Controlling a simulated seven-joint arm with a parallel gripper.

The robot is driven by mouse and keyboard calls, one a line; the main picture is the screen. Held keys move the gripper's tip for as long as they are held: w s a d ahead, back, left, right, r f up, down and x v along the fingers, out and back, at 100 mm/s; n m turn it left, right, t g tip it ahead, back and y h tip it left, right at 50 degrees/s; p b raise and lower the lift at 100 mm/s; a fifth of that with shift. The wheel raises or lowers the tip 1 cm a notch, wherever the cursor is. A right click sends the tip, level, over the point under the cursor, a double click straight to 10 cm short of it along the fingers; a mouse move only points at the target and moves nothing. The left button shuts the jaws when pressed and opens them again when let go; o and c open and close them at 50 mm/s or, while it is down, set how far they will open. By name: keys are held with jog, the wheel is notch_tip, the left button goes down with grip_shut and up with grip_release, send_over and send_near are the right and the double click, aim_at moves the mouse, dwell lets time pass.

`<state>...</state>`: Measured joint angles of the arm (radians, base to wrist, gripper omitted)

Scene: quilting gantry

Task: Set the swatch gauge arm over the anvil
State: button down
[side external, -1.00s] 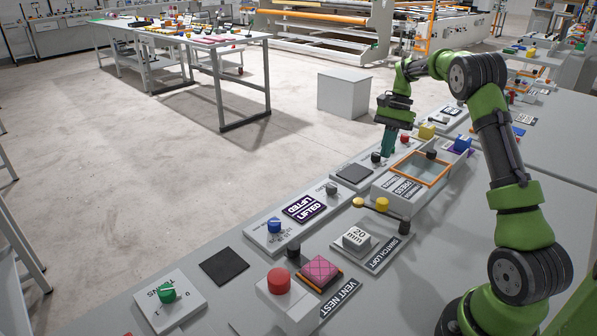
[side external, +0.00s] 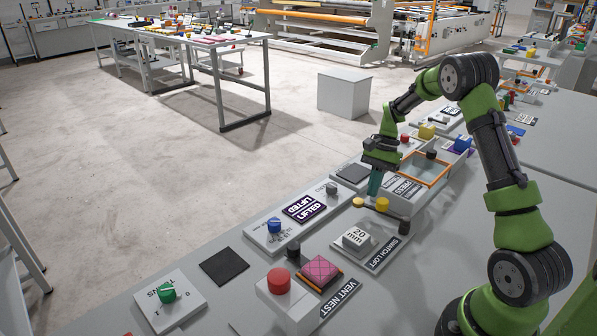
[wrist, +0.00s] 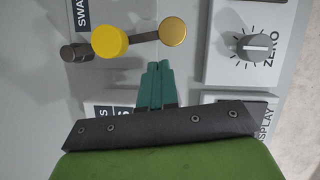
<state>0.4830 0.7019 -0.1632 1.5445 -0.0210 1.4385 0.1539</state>
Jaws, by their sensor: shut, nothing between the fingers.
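The swatch gauge arm is a thin dark bar with a yellow knob (side external: 382,204) and a brass disc (side external: 358,202) at its free end. In the wrist view the yellow knob (wrist: 110,41), brass disc (wrist: 173,31) and dark pivot post (wrist: 75,52) show. The arm is swung beside the Swatch Loft plate (side external: 372,262), not over the light block marked 20 mm (side external: 355,238); I cannot tell whether this block is the anvil. My gripper (side external: 374,194) has its teal fingers (wrist: 158,66) shut and empty, just beyond the knob and disc, apparently apart from them.
A pink quilted swatch (side external: 320,270) and a red button (side external: 279,281) stand nearer the camera. A Lifted display panel (side external: 304,208) with a blue knob (side external: 274,226) lies left. An orange-framed press box (side external: 425,172) is behind the gripper. A zero dial (wrist: 258,46) lies right in the wrist view.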

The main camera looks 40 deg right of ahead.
jog(key=shift+s+a, duration=0.2)
jog(key=shift+a, duration=0.75)
jog(key=shift+a, duration=0.1)
jog(key=shift+a+n, duration=0.25)
jog(key=shift+n, duration=0.05)
jog(key=shift+a, duration=0.15)
jog(key=shift+s+a+n+g+h, duration=0.15)
jog(key=shift+a+n+g, duration=0.2)
jog(key=shift+a+n, duration=0.35)
jog(key=shift+a+n+g+h, duration=0.15)
jog(key=shift+a+n+g, duration=0.2)
jog(key=shift+a+n, duration=0.35)
jog(key=a+n, duration=0.1)
jog(key=s+a+n+g, duration=0.1)
jog(key=a+n, duration=0.1)
jog(key=shift+s+n+h, duration=0.15)
jog(key=shift+n+h, duration=0.15)
jog(key=shift+h, duration=0.1)
jog(key=shift+s+a+n+g+h, duration=0.45)
jog(key=shift+s+a+n, duration=0.8)
jog(key=shift+n, duration=0.45)
jog(key=shift+a, duration=0.1)
